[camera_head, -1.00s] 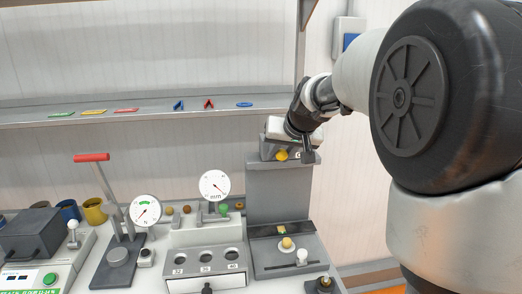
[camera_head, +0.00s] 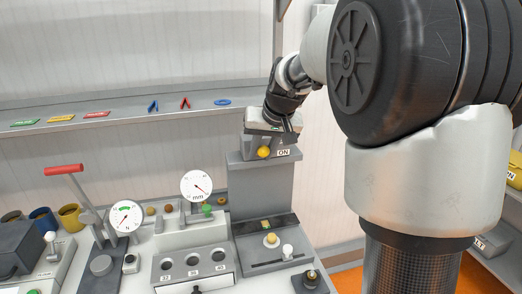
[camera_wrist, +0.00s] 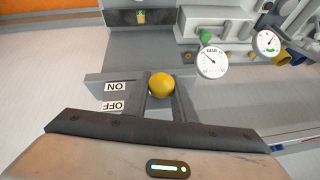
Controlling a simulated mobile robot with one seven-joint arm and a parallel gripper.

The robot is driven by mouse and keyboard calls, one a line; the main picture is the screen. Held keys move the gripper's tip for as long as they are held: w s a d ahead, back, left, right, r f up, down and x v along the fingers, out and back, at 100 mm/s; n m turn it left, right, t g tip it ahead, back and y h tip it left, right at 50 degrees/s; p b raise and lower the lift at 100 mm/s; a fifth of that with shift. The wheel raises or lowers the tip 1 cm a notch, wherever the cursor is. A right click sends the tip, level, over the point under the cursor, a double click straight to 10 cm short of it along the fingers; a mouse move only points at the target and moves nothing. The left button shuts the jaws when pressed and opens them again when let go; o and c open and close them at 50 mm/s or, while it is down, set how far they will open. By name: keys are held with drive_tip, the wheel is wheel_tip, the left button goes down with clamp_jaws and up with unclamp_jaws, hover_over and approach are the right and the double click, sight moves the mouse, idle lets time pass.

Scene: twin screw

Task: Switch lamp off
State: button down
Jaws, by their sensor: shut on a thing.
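The switch is a grey box (camera_head: 250,148) on top of a grey column, with a yellow ball knob (camera_head: 264,152) and an ON label (camera_head: 283,153) on its front. My gripper (camera_head: 279,128) is at the box, by the knob. In the wrist view the yellow knob (camera_wrist: 162,86) sits between the two dark fingers of my gripper (camera_wrist: 163,95), which is shut on it. The ON label (camera_wrist: 115,87) and the OFF label (camera_wrist: 113,106) lie beside it, the knob nearer to the ON label's level. I cannot make out a lamp in these views.
Two dial gauges (camera_head: 196,186) (camera_head: 126,217) and a red-handled lever (camera_head: 64,169) stand to the left. A shelf (camera_head: 130,121) with coloured pieces runs along the wall behind.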

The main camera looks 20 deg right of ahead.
drive_tip(key=c, duration=1.5)
unclamp_jaws()
drive_tip(key=shift+o, duration=0.2)
drive_tip(key=v, duration=1.7)
drive_tip(key=shift+r, duration=0.15)
drive_tip(key=shift+s, duration=0.1)
